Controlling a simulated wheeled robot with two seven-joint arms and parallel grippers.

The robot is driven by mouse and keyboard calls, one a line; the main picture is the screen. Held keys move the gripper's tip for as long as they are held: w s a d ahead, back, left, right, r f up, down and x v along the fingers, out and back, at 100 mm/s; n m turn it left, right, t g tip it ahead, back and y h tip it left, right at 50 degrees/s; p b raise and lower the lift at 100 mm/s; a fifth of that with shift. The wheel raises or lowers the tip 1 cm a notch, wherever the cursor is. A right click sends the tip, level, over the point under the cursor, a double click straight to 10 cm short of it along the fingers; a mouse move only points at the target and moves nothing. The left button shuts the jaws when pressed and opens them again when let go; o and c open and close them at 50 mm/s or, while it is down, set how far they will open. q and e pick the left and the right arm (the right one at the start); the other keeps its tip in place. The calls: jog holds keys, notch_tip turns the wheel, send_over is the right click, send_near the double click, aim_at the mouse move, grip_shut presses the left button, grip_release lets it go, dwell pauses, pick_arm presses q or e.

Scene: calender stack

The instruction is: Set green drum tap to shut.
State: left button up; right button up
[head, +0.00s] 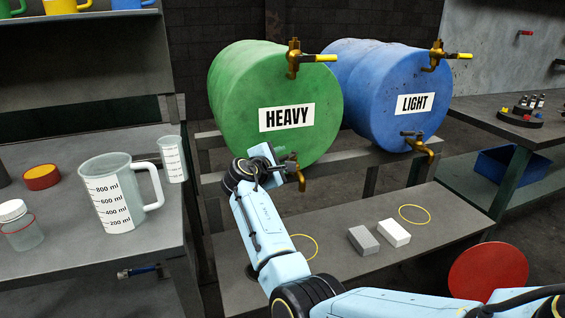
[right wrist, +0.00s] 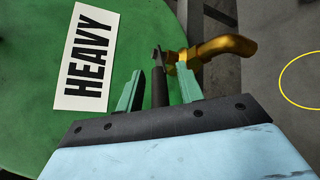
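The green drum (head: 262,95) labelled HEAVY lies on its side on a rack. Its lower brass tap (head: 297,176) is partly hidden behind my right gripper (head: 268,163) in the head view. In the right wrist view, the brass spout (right wrist: 228,46) bends to the right, and a dark tap lever (right wrist: 158,85) points toward the gripper's palm. The right gripper (right wrist: 160,78) is open, with its green fingers on either side of the lever and gaps showing at both sides. My left gripper is in neither view.
A blue drum (head: 385,90) labelled LIGHT with its own tap (head: 418,147) is at right. Upper brass valves with yellow handles (head: 325,58) top both drums. Below, a shelf (head: 345,268) holds a grey block (head: 363,241) and a white block (head: 394,233). A measuring jug (head: 112,195) stands left.

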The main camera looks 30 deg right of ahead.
jog(key=shift+w+d, duration=0.1)
jog(key=shift+d, duration=0.1)
grip_shut()
dwell(0.4)
